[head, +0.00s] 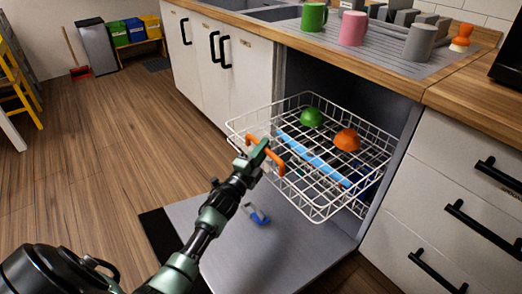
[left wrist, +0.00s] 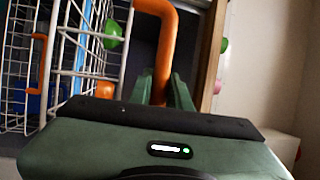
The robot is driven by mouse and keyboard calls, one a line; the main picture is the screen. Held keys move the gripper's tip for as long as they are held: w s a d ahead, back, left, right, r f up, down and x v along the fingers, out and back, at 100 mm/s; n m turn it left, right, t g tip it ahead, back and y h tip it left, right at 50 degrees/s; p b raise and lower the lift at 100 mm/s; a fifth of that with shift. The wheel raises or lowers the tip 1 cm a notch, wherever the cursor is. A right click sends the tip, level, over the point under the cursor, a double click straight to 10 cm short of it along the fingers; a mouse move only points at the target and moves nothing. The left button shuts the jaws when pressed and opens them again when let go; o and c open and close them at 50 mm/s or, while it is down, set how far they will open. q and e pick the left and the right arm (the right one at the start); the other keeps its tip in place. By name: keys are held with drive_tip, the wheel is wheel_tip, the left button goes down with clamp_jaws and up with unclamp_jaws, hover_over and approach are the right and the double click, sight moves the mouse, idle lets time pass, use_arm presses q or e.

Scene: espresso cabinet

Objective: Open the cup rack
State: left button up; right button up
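The cup rack (head: 318,205) is a white wire basket, slid partly out of the open dishwasher under the counter. A green cup or bowl (head: 311,117), an orange one (head: 347,140) and a long light-blue item (head: 312,158) show in or through it. An orange handle (head: 279,159) is on its front. My left gripper (head: 262,155) is at this handle. In the left wrist view, the orange bar (left wrist: 158,45) runs between the fingers (left wrist: 162,90), which appear closed around it. My right gripper is not in view.
The dishwasher door (head: 215,235) lies open below the rack, with a small blue-and-white item (head: 257,214) on it. Drawers with black handles (head: 450,215) stand to the right. Mugs (head: 353,28) stand on the counter above. The wooden floor (head: 95,150) to the left is clear.

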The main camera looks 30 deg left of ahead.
use_arm(q)
drive_tip(key=o, duration=0.4)
drive_tip(key=shift+c, duration=0.2)
drive_tip(key=shift+s+f, duration=0.1)
drive_tip(key=s+f+p, duration=0.1)
drive_tip(key=s, duration=0.6)
drive_tip(key=shift+s+f, duration=0.15)
drive_tip(key=shift+s, duration=0.1)
